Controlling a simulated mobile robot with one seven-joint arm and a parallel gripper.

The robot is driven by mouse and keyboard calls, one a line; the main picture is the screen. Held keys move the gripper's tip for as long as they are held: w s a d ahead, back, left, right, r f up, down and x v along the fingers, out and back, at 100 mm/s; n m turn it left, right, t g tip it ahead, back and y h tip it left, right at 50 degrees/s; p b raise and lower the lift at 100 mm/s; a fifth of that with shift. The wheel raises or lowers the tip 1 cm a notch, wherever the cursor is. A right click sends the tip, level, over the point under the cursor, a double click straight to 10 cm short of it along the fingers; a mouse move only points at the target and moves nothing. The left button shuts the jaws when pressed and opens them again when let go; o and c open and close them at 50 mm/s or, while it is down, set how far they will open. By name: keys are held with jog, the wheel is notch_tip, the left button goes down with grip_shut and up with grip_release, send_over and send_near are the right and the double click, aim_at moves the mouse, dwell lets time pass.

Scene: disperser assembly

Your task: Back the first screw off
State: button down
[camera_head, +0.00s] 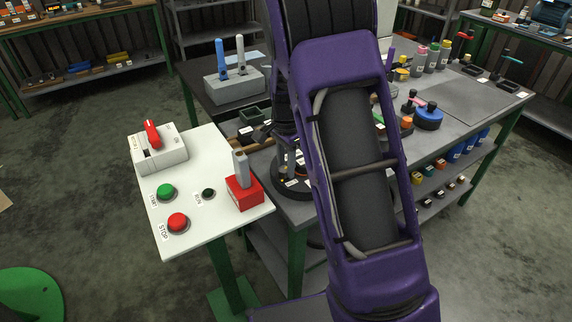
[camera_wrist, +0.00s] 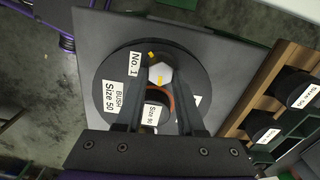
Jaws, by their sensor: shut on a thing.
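The first screw (camera_wrist: 160,74) shows in the wrist view as a pale hexagonal head with a yellow mark, beside a label reading No. 1. It sits at a round black base (camera_wrist: 110,77) that also carries a label reading BUSH Size 50. My gripper (camera_wrist: 161,70) reaches in from below with one finger on each side of the screw head and is shut on it. A dark round part with an orange-brown edge (camera_wrist: 156,108) and a size label lies between the fingers, nearer the palm. In the head view the black base (camera_head: 291,187) is partly hidden by my purple arm.
A wooden rack (camera_wrist: 262,95) with black labelled parts stands right of the base in the wrist view. A white control panel (camera_head: 205,222) with buttons and a red block is at left in the head view. A grey block (camera_head: 235,85) with upright tools stands behind.

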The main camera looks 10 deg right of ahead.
jog(key=n, duration=0.4)
jog(key=shift+w+a, duration=0.1)
jog(key=shift+w, duration=0.05)
jog(key=n, duration=0.4)
jog(key=shift+a, duration=0.1)
jog(key=n, duration=0.6)
jog(key=shift+w+a, duration=0.1)
jog(key=shift+a, duration=0.1)
jog(key=shift+n, duration=0.4)
jog(key=c, duration=0.5)
grip_release()
